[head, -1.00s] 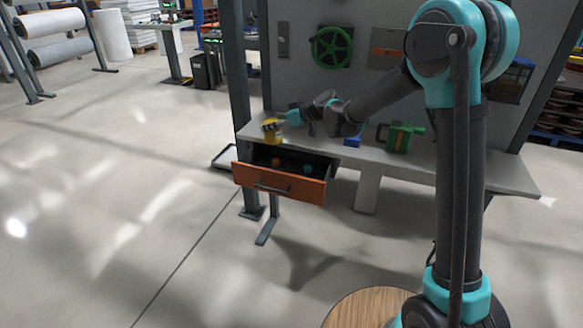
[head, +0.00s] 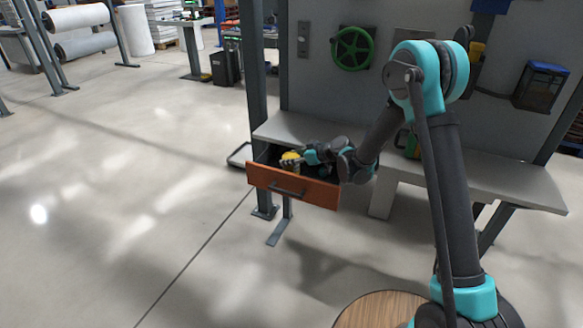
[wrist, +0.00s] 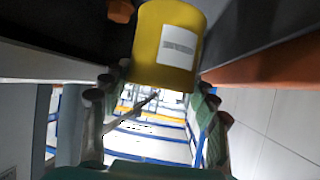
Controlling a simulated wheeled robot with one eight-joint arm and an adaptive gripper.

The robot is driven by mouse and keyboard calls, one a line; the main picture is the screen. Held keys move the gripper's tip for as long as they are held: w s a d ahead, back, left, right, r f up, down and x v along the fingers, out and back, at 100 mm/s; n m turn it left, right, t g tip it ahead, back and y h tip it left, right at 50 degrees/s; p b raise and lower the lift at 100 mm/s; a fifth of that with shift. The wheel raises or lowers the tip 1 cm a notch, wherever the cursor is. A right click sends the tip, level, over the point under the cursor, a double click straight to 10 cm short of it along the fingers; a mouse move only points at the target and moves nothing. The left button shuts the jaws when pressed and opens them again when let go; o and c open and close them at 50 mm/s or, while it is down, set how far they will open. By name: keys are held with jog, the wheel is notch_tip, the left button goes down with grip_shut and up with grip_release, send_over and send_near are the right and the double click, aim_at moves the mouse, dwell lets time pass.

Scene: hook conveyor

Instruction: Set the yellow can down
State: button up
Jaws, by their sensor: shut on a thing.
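The yellow can (head: 289,155) is at the open drawer (head: 320,193) with the orange front, under the left part of the workbench. My gripper (head: 294,161) is shut on the can and reaches in from the right. In the wrist view the can (wrist: 168,45), with a white label, is between and just beyond the fingertips (wrist: 160,84). The drawer's orange front (wrist: 275,67) runs along the right of that view. The can's far side and base are hidden, so I cannot tell if it touches the drawer floor.
A small orange object (wrist: 121,11) lies in the drawer beside the can. The grey bench top (head: 290,127) is close behind the drawer. A green item (head: 411,146) on the bench is partly behind my arm. A green wheel (head: 352,48) is on the back panel.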

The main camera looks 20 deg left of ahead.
aim_at(291, 167)
jog(key=shift+f, duration=2.15)
jog(key=o, duration=1.2)
jog(key=shift+f, duration=0.1)
